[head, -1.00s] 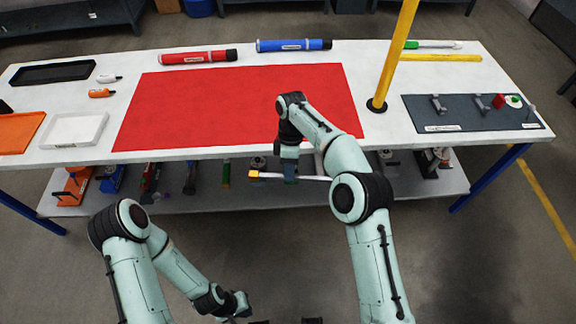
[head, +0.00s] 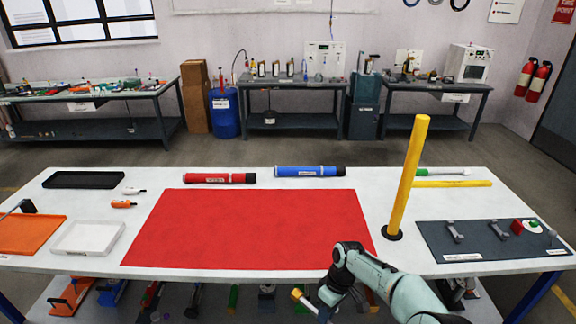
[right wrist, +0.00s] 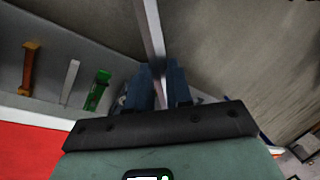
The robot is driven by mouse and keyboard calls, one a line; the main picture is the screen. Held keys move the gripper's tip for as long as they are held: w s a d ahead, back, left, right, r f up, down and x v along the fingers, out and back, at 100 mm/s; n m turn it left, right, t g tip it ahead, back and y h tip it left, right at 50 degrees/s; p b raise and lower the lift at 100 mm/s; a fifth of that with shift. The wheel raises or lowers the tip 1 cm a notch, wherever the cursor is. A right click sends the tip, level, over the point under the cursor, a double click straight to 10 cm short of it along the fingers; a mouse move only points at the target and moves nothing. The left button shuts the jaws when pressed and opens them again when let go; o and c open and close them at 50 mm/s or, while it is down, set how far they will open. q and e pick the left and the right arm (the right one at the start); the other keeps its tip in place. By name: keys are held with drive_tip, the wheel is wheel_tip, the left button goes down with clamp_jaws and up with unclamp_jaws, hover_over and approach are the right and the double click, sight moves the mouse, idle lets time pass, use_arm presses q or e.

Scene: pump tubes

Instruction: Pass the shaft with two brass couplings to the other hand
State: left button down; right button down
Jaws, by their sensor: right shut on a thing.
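The shaft is held out in front of the table's near edge, low in the head view. One brass coupling (head: 297,293) shows at its left end; the far end is hidden behind my right arm. My right gripper (head: 328,297) is shut on the shaft. In the right wrist view the pale shaft (right wrist: 150,30) runs up from between the blue fingers (right wrist: 162,85) to the top edge; no coupling shows clearly there. My left gripper is not in view.
A red mat (head: 250,228) covers the middle of the white table. A yellow post (head: 406,180) stands right of it. Red (head: 218,178) and blue (head: 305,171) tubes lie behind. A white tray (head: 62,252) is at left, a grey mat (head: 436,240) at right. A lower shelf holds parts.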

drive_tip(key=s+d+f+m+t+y, duration=0.1)
drive_tip(key=s+d+f+m+t, duration=0.1)
drive_tip(key=s+d+m, duration=0.3)
drive_tip(key=d+m, duration=0.1)
drive_tip(key=m, duration=0.3)
drive_tip(key=shift+s+d, duration=0.2)
drive_tip(key=shift+d, duration=0.05)
